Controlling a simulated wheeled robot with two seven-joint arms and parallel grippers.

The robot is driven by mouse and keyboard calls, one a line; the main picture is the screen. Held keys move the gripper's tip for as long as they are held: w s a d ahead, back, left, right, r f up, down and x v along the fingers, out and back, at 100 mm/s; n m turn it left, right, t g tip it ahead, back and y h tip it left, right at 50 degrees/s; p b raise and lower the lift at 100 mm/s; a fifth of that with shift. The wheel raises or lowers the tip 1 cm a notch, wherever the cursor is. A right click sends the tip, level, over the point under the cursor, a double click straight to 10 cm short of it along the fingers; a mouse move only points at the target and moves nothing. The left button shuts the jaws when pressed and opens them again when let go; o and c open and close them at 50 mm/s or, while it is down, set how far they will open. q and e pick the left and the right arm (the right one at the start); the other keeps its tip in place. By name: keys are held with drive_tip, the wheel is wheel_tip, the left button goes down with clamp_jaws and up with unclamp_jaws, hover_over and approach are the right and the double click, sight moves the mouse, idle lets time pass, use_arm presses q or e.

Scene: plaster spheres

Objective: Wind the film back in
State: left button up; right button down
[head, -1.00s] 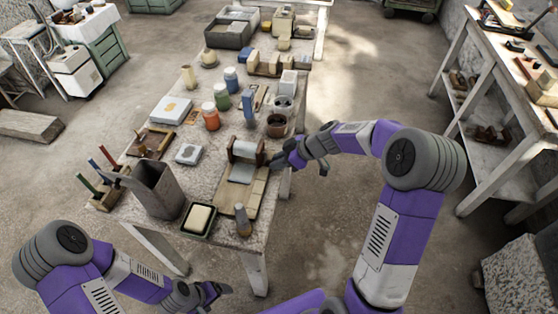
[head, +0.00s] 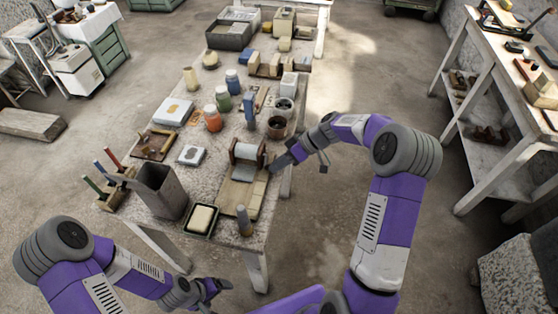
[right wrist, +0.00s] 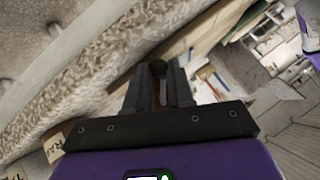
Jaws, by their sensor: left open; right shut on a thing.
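A roll of pale film (head: 246,153) sits in a brown wooden holder near the table's right edge. A grey-white strip of film (head: 243,173) runs from it toward the front over a wooden board (head: 237,197). My right gripper (head: 273,164) is at the holder's right side, shut on a small part there that the head view hides. In the right wrist view the fingers (right wrist: 160,88) close around a dark brown, knob-like piece (right wrist: 158,68). My left gripper (head: 222,286) is open and empty, low in front of the table's near edge.
A brown pot (head: 277,127) stands behind the holder.

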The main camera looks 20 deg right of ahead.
drive_tip(key=shift+r+m+g+y+p, duration=0.15)
drive_tip(key=shift+m+g+y+p, duration=0.15)
drive_tip(key=shift+g+y, duration=0.1)
idle(0.3)
drive_tip(key=c, duration=1)
unclamp_jaws()
drive_tip(key=shift+s, duration=0.1)
drive_tip(key=shift+p+v, duration=0.85)
drive_tip(key=shift+v, duration=2.95)
